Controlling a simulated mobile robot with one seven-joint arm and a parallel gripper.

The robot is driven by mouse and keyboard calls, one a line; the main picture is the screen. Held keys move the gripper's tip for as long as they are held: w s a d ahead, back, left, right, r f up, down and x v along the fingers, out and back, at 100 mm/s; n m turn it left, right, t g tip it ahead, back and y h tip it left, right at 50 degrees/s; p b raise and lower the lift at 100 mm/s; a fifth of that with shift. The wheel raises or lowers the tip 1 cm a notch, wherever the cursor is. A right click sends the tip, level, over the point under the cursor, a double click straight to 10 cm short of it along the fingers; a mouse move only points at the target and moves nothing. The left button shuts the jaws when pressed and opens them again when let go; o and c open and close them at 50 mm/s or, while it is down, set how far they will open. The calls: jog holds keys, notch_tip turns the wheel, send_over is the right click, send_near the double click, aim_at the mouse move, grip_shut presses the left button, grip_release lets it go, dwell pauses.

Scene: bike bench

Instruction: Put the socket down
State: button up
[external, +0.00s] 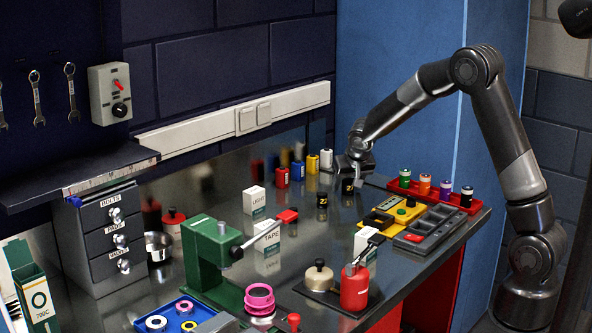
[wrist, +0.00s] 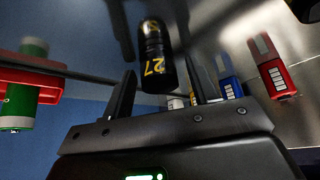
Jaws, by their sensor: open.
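The socket is a black cylinder with yellow marks. It shows in the external view (external: 347,187) just below my gripper (external: 354,168), at the back of the steel bench (external: 215,186). In the wrist view the socket (wrist: 154,55), marked 27 in yellow, is between the two fingers of my gripper (wrist: 159,66). The fingers are spread, with visible gaps beside the socket. It looks upright at bench level, but its contact with the bench is hard to make out. A second small black cylinder with yellow marks (external: 322,200) stands on the bench to the left.
Red (external: 282,178), blue (external: 297,171), yellow (external: 312,163) and white (external: 326,159) containers stand behind. A red rack (external: 455,197) with several small bottles is at right. A yellow case (external: 404,212) and grey tray (external: 437,228) lie in front. White boxes and a green press (external: 207,250) are left.

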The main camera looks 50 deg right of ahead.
jog(key=v, duration=1.1)
jog(key=s+a+r+n+y, duration=0.15)
jog(key=s+r, duration=0.25)
jog(key=s, duration=0.4)
jog(key=s+a+r+n, duration=0.15)
jog(key=s+r, duration=0.25)
jog(key=s, duration=0.4)
jog(key=s+a+n+y, duration=0.1)
jog(key=s+a+n, duration=0.1)
jog(key=s, duration=0.6)
jog(key=s+a+n+y, duration=0.1)
jog(key=s+a, duration=0.2)
jog(key=s, duration=0.5)
jog(key=shift+s+a+f+n+t, duration=0.3)
jog(key=shift+s+f+n, duration=0.1)
jog(key=shift+f, duration=0.05)
dwell(3.2)
